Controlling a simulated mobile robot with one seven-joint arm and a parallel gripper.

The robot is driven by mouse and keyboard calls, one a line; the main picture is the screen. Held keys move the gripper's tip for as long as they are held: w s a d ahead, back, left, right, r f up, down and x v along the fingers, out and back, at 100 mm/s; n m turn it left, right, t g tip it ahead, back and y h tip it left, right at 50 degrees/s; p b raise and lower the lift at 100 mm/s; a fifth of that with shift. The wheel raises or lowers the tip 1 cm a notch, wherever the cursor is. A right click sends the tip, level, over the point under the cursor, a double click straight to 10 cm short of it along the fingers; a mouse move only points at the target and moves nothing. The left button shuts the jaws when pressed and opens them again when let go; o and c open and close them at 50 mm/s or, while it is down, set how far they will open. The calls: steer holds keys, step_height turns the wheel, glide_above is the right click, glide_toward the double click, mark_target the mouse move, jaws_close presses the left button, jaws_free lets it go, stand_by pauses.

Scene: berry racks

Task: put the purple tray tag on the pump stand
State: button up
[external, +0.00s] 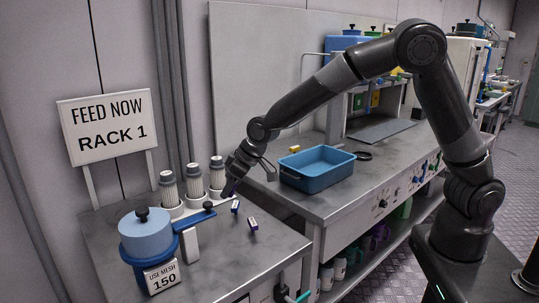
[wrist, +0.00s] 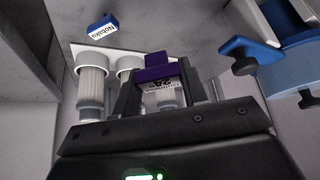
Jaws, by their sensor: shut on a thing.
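My gripper (external: 229,187) is over the left bench, beside the row of white ribbed cylinders. In the wrist view my gripper (wrist: 158,92) is shut on a purple tag (wrist: 157,70) with a white printed label, held between the two fingers. In the external view a dark purple piece (external: 228,189) shows at the fingertips. I cannot tell for sure which thing is the pump stand; the white base (external: 187,210) carrying the ribbed cylinders (external: 194,181) is close to my gripper. Whether the tag touches anything is unclear.
Two small tags, one nearer the gripper (external: 235,207) and one further right (external: 252,224), lie on the bench. A blue lidded pot (external: 146,238) with a "USE MESH 150" card (external: 162,277) stands front left. A blue tray (external: 318,169) is on the bench behind.

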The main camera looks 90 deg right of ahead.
steer(key=s+a+f+n+y, duration=0.1)
steer(key=s+a+n, duration=0.15)
steer(key=a, duration=0.85)
glide_above(206, 284)
steer(key=s, duration=0.2)
steer(key=shift+m, duration=0.45)
step_height(206, 284, down, 7)
steer(key=shift+d+r, duration=0.1)
steer(key=shift+d, duration=0.05)
steer(key=shift+f, duration=2.1)
steer(key=shift+f, duration=0.15)
steer(key=o, duration=0.9)
steer(key=shift+o, duration=0.2)
steer(key=v, duration=1.2)
steer(key=shift+r, duration=0.2)
